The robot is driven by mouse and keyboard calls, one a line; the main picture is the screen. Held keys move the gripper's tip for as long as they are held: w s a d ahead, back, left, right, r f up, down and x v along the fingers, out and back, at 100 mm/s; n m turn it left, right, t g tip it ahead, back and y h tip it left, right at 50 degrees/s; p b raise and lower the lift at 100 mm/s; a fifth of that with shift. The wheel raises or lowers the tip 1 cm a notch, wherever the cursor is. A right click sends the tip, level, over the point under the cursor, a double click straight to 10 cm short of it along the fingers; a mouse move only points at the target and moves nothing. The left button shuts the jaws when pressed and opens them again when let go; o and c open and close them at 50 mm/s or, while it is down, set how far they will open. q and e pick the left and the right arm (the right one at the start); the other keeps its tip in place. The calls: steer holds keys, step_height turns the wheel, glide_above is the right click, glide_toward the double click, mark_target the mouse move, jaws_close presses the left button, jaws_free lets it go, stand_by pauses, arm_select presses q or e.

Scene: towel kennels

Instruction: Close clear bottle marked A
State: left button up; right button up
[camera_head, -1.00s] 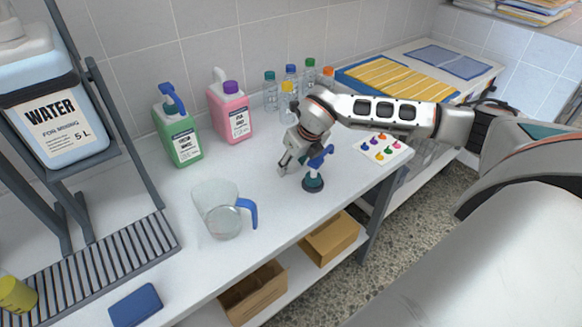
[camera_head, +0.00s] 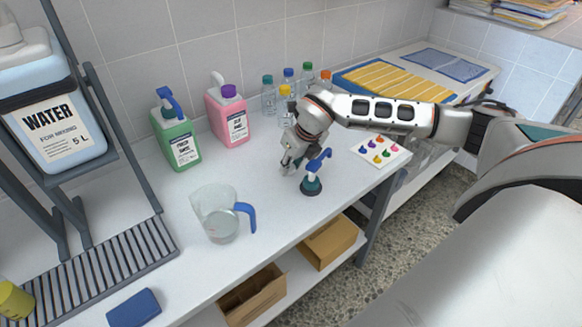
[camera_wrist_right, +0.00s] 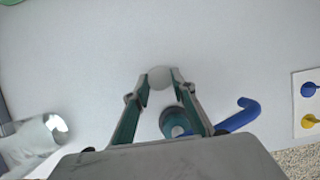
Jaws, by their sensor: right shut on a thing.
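My left gripper is not in view.
A teal piece with a blue lever (camera_head: 312,184) stands close beside the right gripper. A clear jug (camera_head: 218,222), green bottle (camera_head: 178,145) and pink bottle (camera_head: 230,120) stand to the left. A card with coloured pieces (camera_head: 368,157) lies right. The bench front edge is near.

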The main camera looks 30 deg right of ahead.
mark_target(290, 170)
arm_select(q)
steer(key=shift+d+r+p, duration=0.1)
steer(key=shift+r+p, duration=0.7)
arm_select(e)
step_height(290, 170, up, 19)
steer(key=s+a+f+n+g, duration=0.4)
steer(key=s+a+n, duration=0.2)
steer(key=n, duration=1.1)
steer(key=s+a+f+n+g, duration=0.4)
steer(key=s+a+n+g, duration=0.1)
steer(key=n, duration=1.3)
steer(key=shift+s+a+f, duration=0.15)
steer(key=shift+s+a, duration=0.65)
steer(key=shift+a, duration=0.2)
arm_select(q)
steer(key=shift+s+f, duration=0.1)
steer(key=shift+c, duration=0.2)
